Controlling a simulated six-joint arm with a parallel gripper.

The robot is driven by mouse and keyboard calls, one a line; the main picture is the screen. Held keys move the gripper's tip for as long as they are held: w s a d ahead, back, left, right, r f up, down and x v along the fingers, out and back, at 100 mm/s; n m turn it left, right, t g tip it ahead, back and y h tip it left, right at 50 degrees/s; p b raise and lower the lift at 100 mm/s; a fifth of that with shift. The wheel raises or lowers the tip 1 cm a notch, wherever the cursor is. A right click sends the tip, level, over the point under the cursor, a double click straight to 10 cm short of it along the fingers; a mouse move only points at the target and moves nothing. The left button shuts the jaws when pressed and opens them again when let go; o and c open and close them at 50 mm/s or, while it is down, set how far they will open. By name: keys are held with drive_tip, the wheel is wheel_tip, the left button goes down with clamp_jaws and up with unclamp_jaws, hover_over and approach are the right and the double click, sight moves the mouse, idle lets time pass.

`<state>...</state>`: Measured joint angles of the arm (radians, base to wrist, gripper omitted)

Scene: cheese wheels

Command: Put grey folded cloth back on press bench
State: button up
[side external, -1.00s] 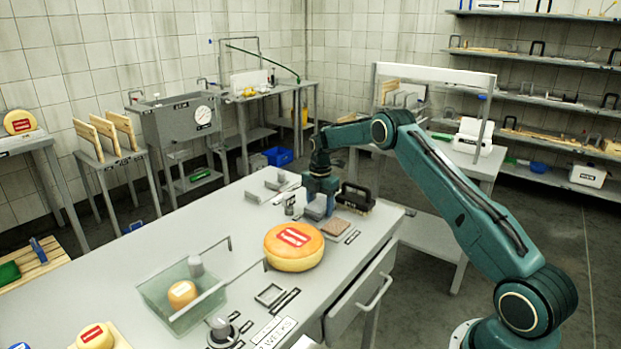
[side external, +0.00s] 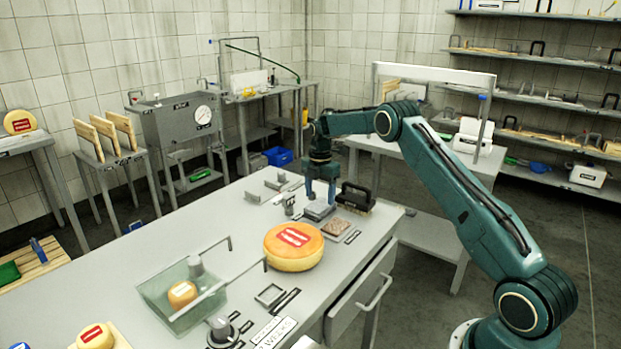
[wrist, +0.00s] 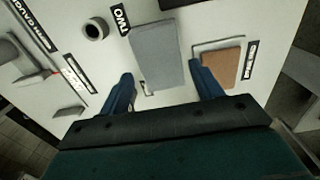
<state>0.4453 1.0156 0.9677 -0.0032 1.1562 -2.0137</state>
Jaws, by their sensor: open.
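The grey folded cloth (side external: 318,211) lies flat on the press bench (side external: 222,214), toward its far right part. In the wrist view the cloth (wrist: 157,54) is a plain grey rectangle beside a black label reading "TWO". My gripper (side external: 320,188) is open and empty just above the cloth. In the wrist view its two blue fingers (wrist: 162,76) stand apart, one toward each side of the cloth's near end, and do not appear to touch it.
A brown block (wrist: 221,70) lies right of the cloth, and a dark brush (side external: 355,197) stands behind it. A small dark ring (wrist: 95,29) is to the left. A large cheese wheel (side external: 294,248) and a clear tank (side external: 165,300) stand nearer the camera.

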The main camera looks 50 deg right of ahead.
sight(319, 205)
wheel_tip(319, 205, up, 8)
drive_tip(key=shift+f, duration=0.15)
idle(0.5)
drive_tip(key=s+a+r+m+t, duration=0.1)
drive_tip(key=s+a+r+m, duration=0.3)
drive_tip(key=s+a+r, duration=0.4)
drive_tip(key=s+a+r+m+t, duration=0.2)
drive_tip(key=s+a+r+m, duration=0.3)
drive_tip(key=a+r, duration=0.45)
drive_tip(key=s+a+f+m+t, duration=0.1)
drive_tip(key=s+a+m, duration=0.3)
drive_tip(key=s, duration=0.9)
drive_tip(key=s+a+f+m+t, duration=0.1)
drive_tip(key=s+a+m, duration=0.4)
drive_tip(key=s, duration=0.7)
drive_tip(key=shift+s+a+f+t, duration=0.2)
drive_tip(key=shift+s+f+t, duration=0.15)
drive_tip(key=shift+f, duration=0.5)
